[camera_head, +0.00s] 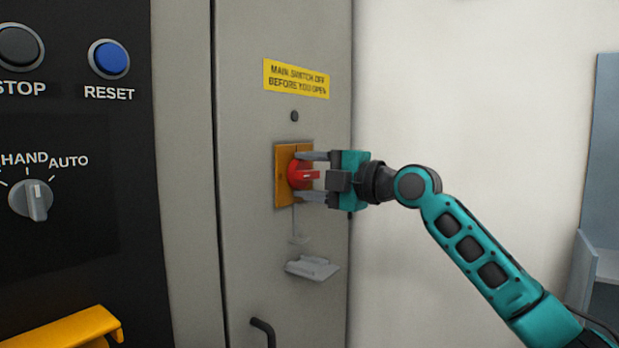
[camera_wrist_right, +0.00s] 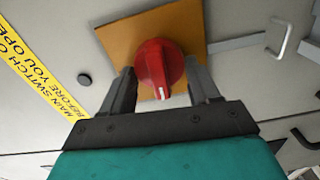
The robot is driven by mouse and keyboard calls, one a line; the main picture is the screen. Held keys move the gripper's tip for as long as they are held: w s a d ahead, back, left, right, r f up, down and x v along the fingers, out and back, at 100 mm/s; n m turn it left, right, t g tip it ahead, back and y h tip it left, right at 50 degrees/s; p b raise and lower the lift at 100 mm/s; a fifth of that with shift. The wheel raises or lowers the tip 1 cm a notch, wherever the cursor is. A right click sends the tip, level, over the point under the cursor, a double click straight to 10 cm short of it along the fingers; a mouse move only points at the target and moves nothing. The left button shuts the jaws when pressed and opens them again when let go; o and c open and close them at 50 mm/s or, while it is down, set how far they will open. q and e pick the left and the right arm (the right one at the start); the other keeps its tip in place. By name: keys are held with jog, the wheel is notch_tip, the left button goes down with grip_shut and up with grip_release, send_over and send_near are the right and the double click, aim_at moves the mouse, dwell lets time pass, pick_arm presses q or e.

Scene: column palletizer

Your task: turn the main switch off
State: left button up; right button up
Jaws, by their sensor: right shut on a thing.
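The main switch is a red rotary knob (camera_head: 299,173) on a yellow-orange plate (camera_head: 282,178), mounted on the grey cabinet door. The red knob also shows in the right wrist view (camera_wrist_right: 158,68), with a white mark on its front edge. In the head view its handle points to the right. My right gripper (camera_head: 314,176) reaches in from the right, one finger above and one below the knob. In the right wrist view the fingers (camera_wrist_right: 163,90) stand on either side of the knob. My left gripper is not in view.
A yellow label (camera_head: 296,79) reads "MAIN SWITCH OFF BEFORE YOU OPEN". Below the switch are a grey hasp-like bracket (camera_head: 312,267) and a dark door handle (camera_head: 263,331). A black panel at left has a blue RESET button (camera_head: 109,59) and a HAND/AUTO selector (camera_head: 34,200).

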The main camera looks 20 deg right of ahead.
jog(key=shift+n, duration=0.5)
jog(key=o, duration=1)
pick_arm(q)
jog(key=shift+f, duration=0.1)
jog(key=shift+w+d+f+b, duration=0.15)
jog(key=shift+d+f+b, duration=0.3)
jog(key=shift+b, duration=0.65)
pick_arm(e)
jog(key=v, duration=1.3)
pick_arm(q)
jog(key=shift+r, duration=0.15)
pick_arm(e)
jog(key=shift+w, duration=0.1)
